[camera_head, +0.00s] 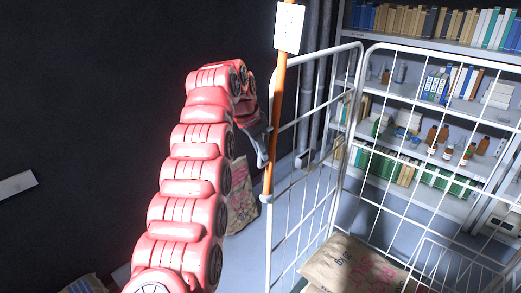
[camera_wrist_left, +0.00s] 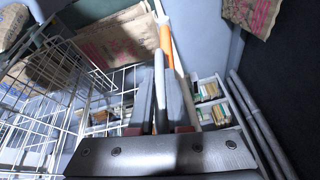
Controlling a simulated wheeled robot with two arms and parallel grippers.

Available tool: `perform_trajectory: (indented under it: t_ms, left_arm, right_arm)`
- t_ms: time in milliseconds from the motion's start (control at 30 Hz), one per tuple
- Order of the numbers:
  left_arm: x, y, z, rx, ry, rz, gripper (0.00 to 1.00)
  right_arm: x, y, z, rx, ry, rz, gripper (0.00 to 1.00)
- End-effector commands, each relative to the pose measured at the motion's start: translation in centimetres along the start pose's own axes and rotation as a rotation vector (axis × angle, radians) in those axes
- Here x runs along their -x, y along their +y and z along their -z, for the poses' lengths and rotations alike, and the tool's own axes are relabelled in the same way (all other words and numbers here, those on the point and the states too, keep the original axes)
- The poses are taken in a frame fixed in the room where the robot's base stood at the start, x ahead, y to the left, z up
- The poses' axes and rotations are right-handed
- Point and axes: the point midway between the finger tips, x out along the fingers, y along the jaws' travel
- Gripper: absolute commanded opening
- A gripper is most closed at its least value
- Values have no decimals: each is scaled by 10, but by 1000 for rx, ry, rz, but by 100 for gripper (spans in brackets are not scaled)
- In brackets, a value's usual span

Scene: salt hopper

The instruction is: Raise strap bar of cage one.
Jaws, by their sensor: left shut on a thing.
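The strap bar (camera_head: 283,85) is orange and stands nearly upright at the near left side of the white wire cage (camera_head: 300,115). Its lower end meets a pale fitting on the cage's near post, and a white tag (camera_head: 289,27) covers part of its upper length. My left gripper (camera_head: 266,150) is shut on the bar above that fitting. In the left wrist view the fingers (camera_wrist_left: 163,105) are close together, with the orange bar (camera_wrist_left: 166,42) running out beyond them. The fingers hide the gripped part. My right gripper is in neither view.
A printed sack (camera_head: 350,265) lies in the cage, and another sack (camera_head: 242,200) stands on the floor behind my left arm. Shelves with books and bottles (camera_head: 440,135) fill the back right. Vertical pipes (camera_head: 316,80) run behind the cage. A dark wall (camera_head: 90,90) is at the left.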

Motion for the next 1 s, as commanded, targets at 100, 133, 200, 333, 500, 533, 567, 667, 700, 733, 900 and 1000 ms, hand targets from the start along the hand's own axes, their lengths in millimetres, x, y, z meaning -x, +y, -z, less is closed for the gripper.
perform_trajectory:
  t_ms: [100,133,200,333,500,533,567,667,700,733,900,1000]
  left_arm:
    - [-1,-2,-3,5,-4,1,24]
    - [-1,-2,-2,5,-3,1,29]
    - [-1,-2,-2,4,-3,1,42]
    - [0,-1,-1,3,-2,1,45]
    - [1,-1,-1,2,-1,1,45]
    - [2,-1,-1,2,-1,1,45]
    - [4,-1,-1,2,0,2,45]
    - [18,-3,-2,4,-2,2,45]
    - [25,-4,-2,4,-1,3,45]
    - [31,-4,-1,3,-1,4,45]
    - [62,-4,-1,4,-1,3,45]
    - [70,-3,-1,3,-1,1,45]
  right_arm:
    - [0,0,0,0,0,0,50]
    - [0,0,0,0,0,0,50]
    - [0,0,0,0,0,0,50]
    - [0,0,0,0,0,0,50]
    - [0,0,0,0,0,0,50]
    - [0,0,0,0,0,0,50]
    - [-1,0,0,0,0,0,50]
    - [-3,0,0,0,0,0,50]
    - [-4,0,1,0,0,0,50]
    - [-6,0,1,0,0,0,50]
    - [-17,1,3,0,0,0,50]
    - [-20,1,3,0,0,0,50]
